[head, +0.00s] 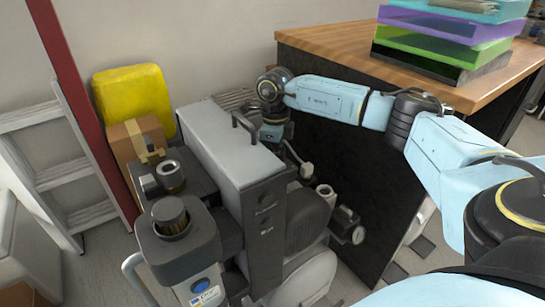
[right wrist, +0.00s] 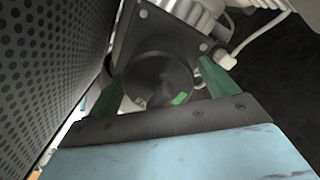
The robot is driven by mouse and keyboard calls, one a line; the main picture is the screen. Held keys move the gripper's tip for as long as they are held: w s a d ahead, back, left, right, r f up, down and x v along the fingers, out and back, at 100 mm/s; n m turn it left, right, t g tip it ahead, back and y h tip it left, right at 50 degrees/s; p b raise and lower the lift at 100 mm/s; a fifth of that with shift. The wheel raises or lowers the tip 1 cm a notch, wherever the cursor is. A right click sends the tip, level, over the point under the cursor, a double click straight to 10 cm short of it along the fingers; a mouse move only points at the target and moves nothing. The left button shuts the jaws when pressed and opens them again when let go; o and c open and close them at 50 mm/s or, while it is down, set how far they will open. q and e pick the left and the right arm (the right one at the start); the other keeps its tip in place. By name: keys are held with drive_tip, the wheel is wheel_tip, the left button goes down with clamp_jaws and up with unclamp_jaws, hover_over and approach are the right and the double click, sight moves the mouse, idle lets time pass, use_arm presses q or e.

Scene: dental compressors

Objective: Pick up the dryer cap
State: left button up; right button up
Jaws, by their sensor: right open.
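In the right wrist view, a dark round cap (right wrist: 152,66), which looks like the dryer cap, sits on a dark square plate with bolts. A small green mark shows near it. My right gripper (right wrist: 163,80) is open, with one green finger on each side of the cap; I cannot tell whether they touch it. In the head view, my right arm reaches over from the right and its gripper (head: 285,148) points down beside the grey compressor housing (head: 220,140). The cap is hidden there. My left gripper is not in view.
A dark perforated panel (right wrist: 45,70) stands close on the left in the wrist view, and a pale cable (right wrist: 255,35) runs at the right. In the head view, a wooden-topped bench (head: 335,42) with stacked trays (head: 440,45) stands right of the compressor.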

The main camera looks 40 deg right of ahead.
drive_tip(key=c, duration=1.1)
drive_tip(key=shift+c, duration=0.2)
